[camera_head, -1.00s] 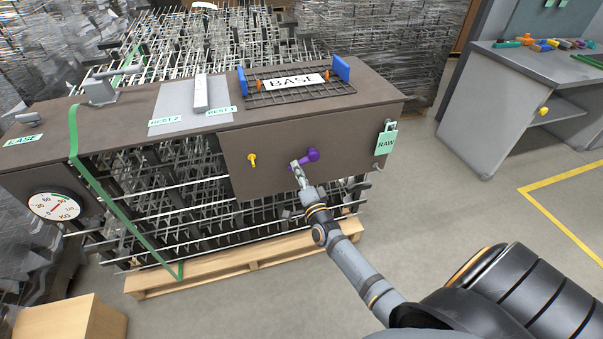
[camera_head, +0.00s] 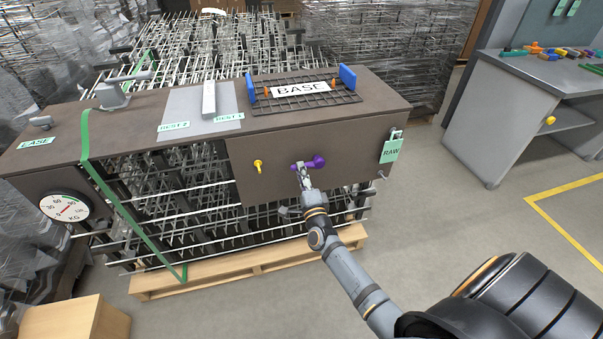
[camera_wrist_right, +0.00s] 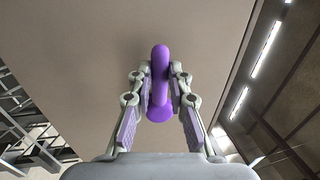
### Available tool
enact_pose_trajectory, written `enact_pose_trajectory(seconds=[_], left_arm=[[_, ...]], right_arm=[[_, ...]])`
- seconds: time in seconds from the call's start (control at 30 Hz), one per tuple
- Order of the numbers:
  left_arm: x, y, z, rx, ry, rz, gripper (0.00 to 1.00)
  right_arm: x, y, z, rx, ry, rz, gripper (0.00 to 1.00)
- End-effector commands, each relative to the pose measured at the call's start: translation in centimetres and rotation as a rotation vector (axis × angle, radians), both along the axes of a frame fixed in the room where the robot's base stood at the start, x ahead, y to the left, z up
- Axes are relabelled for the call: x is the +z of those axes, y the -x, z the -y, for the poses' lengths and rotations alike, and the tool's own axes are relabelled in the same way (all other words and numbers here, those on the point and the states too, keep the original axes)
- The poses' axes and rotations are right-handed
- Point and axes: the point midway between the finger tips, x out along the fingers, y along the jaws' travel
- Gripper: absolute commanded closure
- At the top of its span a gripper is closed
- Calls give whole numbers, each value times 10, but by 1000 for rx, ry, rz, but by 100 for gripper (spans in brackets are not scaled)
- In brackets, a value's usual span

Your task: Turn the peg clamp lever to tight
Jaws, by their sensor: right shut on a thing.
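A purple lever (camera_head: 318,161) sits on the brown front panel of the bench. In the head view its arm points left from its round hub. My right gripper (camera_head: 299,169) is at the lever's left end, with its fingers on either side of it. In the right wrist view the purple lever (camera_wrist_right: 160,80) lies between the two fingers of my right gripper (camera_wrist_right: 160,75), which is shut on it. The fingers partly hide the lever's sides. No tight or loose marking is readable near it. My left gripper is not in view.
A yellow knob (camera_head: 258,166) is left of the lever on the same panel. A green RAW tag (camera_head: 391,151) hangs at the panel's right. On top are a wire BASE rack (camera_head: 262,103) and a grey clamp (camera_head: 113,95). Open floor lies to the right.

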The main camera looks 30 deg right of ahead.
Motion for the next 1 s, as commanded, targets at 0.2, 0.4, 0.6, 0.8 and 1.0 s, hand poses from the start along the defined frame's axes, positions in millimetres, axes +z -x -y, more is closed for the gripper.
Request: enact_pose_trajectory(seconds=[0.2, 0.4, 0.6, 0.8, 1.0], left_arm=[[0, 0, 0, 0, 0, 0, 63], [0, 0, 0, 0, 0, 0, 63], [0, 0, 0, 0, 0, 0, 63], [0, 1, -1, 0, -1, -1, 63], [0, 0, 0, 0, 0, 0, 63]], right_arm=[[1, 0, 0, -1, -5, 4, 100], [1, 0, 0, 0, -3, 3, 59], [1, 0, 0, -1, -2, 2, 59], [-3, 11, -3, 0, -2, -1, 59], [-12, 55, -13, 0, -2, -3, 59]])
